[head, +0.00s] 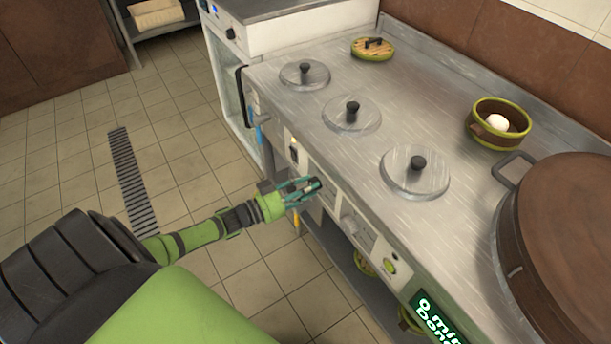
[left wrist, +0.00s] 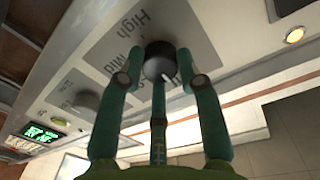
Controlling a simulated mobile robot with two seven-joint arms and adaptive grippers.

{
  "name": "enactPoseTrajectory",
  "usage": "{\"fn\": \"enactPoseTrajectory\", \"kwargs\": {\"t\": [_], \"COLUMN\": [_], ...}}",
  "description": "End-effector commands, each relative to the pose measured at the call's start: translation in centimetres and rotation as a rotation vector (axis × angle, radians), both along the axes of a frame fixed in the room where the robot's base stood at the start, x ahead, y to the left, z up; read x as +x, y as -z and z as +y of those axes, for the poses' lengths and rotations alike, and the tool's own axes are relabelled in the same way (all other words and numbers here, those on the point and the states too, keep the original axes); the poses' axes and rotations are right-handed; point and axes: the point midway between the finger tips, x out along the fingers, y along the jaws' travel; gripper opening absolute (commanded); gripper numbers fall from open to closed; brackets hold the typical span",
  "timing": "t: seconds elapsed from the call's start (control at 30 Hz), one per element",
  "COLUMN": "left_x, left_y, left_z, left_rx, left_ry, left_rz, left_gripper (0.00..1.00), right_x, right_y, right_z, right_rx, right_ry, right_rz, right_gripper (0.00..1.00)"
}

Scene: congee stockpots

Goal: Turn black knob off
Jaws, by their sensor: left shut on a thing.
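The black knob (left wrist: 160,60) is on the stove's front panel, with "High" and "Mid" printed beside it. A pale mark shows on its lower right edge. My left gripper (left wrist: 157,78) has its fingers around the knob, one at each side and one below, shut on it. In the head view, the left gripper (head: 305,189) reaches the front panel from the left, and its fingers partly hide the knob. My right gripper is not in view.
A grey knob (head: 349,222), a green button (head: 390,266) and a green-lit display (head: 440,318) are along the same panel. The steel top holds several round lids, a brown-green pot (head: 498,122) and a large brown lid (head: 565,235). Tiled floor is clear at left.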

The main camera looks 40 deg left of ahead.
Motion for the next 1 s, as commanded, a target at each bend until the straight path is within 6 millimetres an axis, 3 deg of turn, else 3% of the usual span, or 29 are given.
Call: {"fn": "enactPoseTrajectory", "kwargs": {"t": [0.3,0.33,0.37,0.77,1.0], "left_x": [0.1,0.1,0.1,-0.3,-3.9], "left_y": [-0.2,-0.2,-0.2,0.0,0.1], "left_z": [0.0,0.0,0.0,0.2,1.8], "left_rx": [-0.005,-0.005,-0.005,-0.002,-0.001], "left_ry": [-0.001,-0.001,-0.001,-0.001,0.0], "left_rz": [-0.002,-0.002,-0.002,0.001,0.004], "left_gripper": [0.03,0.47,0.59,0.59,0.59], "right_x": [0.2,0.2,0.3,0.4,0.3], "right_y": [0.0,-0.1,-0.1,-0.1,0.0], "right_z": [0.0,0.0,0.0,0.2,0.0], "right_rx": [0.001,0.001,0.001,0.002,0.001], "right_ry": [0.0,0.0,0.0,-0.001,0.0], "right_rz": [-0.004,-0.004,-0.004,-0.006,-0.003], "right_gripper": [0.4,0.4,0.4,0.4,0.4]}}
